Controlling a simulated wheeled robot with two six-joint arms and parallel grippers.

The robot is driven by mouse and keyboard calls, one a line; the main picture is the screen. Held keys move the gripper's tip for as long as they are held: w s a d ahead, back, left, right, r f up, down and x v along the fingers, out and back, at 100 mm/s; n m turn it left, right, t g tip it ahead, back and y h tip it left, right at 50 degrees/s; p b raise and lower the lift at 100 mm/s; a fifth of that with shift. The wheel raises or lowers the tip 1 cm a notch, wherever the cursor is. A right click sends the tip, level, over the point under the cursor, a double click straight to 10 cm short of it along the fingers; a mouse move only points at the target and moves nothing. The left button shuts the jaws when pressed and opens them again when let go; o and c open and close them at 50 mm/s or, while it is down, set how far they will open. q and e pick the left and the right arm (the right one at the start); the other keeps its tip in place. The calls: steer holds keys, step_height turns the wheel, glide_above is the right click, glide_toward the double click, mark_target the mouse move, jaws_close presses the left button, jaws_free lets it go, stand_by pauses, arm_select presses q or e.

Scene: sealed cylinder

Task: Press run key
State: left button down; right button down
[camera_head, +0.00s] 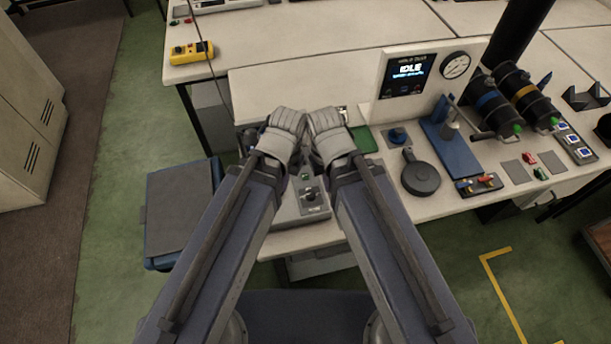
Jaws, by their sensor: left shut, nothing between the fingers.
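My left gripper (288,118) is shut and empty, above the bench near its front. My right gripper (325,121) is close beside it on the right; its fingers are too hidden to tell whether it is open. A grey control box (315,211) lies below and between my forearms, with a small green key (304,177) and a dark knob (309,195) on it. Part of the box is hidden by my arms. A screen panel (406,76) at the back reads IDLE. I cannot read any label that marks the run key.
A gauge (455,65), a blue fixture (449,150), a round black part (420,178) and banded cylinders (490,104) stand to the right. Blue keys (572,139) sit at far right. A yellow device (191,52) lies at back left.

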mark_target(305, 175)
arm_select(q)
steer(key=shift+w, duration=0.1)
